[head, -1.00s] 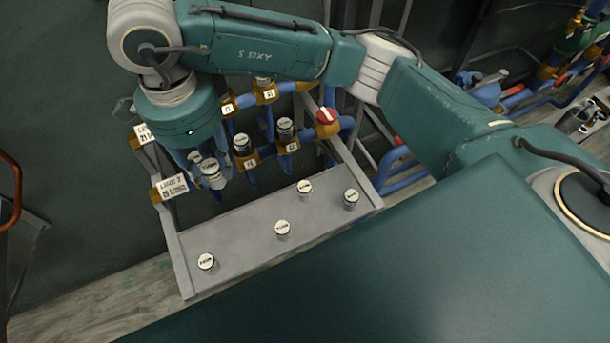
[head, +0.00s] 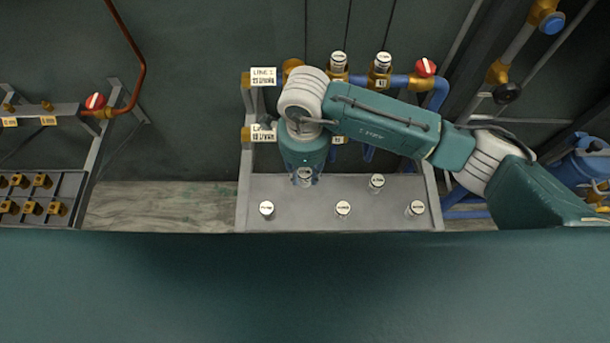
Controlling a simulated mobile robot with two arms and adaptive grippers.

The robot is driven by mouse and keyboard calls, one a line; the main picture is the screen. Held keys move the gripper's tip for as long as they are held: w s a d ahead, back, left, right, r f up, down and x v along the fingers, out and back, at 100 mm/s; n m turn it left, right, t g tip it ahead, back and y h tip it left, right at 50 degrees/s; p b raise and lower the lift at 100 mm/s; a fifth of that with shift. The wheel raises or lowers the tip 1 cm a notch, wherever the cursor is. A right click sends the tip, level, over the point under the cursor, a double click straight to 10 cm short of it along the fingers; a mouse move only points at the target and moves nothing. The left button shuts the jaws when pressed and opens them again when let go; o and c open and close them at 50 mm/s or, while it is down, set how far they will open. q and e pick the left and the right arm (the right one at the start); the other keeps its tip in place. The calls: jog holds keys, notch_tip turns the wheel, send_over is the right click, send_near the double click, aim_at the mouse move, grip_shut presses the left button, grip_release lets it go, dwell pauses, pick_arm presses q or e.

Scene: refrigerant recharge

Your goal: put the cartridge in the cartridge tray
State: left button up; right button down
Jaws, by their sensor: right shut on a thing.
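My right gripper (head: 304,183) points down and is shut on a cartridge (head: 304,174) with a white labelled top. It shows over the back left part of a grey shelf (head: 300,222); the height above it is hard to judge. Several similar cartridges stand upright on this shelf, one of them at the front left (head: 266,208). I cannot tell for sure which is the cartridge tray. My left gripper is not in view.
Behind the shelf, blue pipes with brass fittings hold two upright cartridges (head: 338,62) and a red valve knob (head: 425,67). Another red knob (head: 95,101) and a copper pipe (head: 140,60) are at the left. Open floor (head: 165,208) lies between the dark tray and the shelf.

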aim_at(305, 181)
notch_tip(305, 181, down, 4)
jog(key=shift+f+p, duration=0.1)
jog(key=shift+p, duration=0.45)
jog(key=shift+f, duration=0.15)
jog(key=shift+f+b, duration=0.25)
jog(key=shift+b, duration=0.05)
jog(key=c, duration=1.4)
grip_release()
jog(key=shift+r, duration=0.1)
jog(key=shift+o, duration=0.2)
jog(key=shift+r, duration=0.1)
